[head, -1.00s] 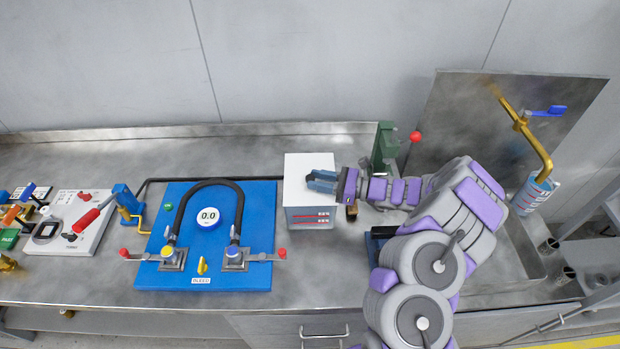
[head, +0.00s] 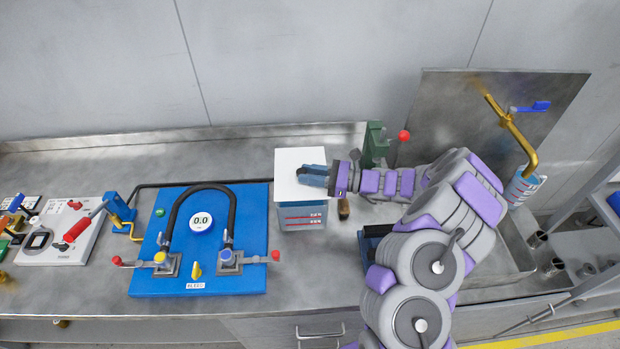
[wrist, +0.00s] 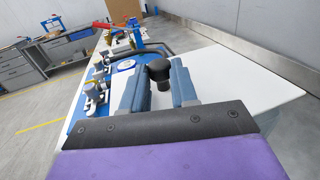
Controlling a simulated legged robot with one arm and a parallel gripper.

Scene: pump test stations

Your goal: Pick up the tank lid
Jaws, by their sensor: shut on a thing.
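The tank lid (head: 291,163) is a flat white square plate above the tank (head: 303,217), which is a box with red marks on its front. In the wrist view the lid (wrist: 245,85) spreads out under my fingers, with a black knob (wrist: 158,70) standing on it. My gripper (head: 307,175) reaches over the lid from the right. In the wrist view my gripper (wrist: 162,80) has its two blue fingers on either side of the knob, shut on it. The lid looks slightly raised over the tank and roughly level. The tank's opening is hidden under the lid.
A blue panel (head: 190,278) with a black hose, a gauge (head: 201,221) and red-tipped levers stands left of the tank. A green device (head: 375,146) stands just behind my wrist. A sink with a brass tap (head: 521,138) is at the right. Bench behind the panel is clear.

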